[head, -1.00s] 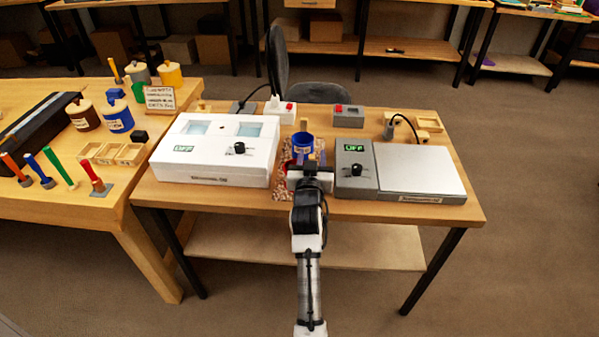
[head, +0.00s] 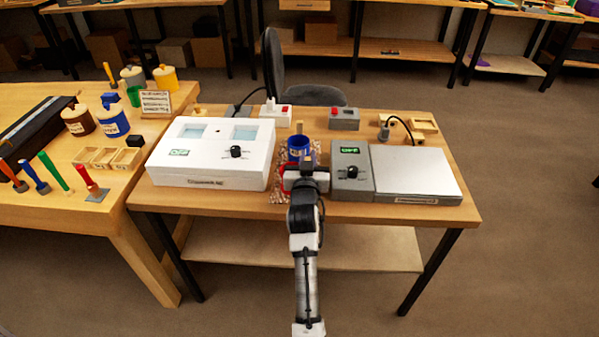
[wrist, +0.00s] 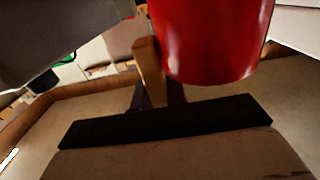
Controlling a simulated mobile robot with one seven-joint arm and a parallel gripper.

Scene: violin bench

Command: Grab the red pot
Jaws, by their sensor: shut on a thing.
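The red pot (wrist: 210,40) fills the top middle of the wrist view, close to the camera. Its wooden handle (wrist: 148,72) stands between the dark fingers of my gripper (wrist: 157,98), which is shut on it. In the head view my gripper (head: 307,170) is at the front middle of the bench, between the white box and the grey unit. Only a sliver of the red pot (head: 287,187) shows there, left of my gripper; the rest is hidden behind my arm.
A blue pot (head: 299,148) stands just behind my gripper on a speckled mat (head: 278,192). A white box (head: 213,155) is close on the left. A grey unit (head: 351,168) with a flat plate (head: 415,172) is close on the right. A side table (head: 120,193) holds more pots and tools.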

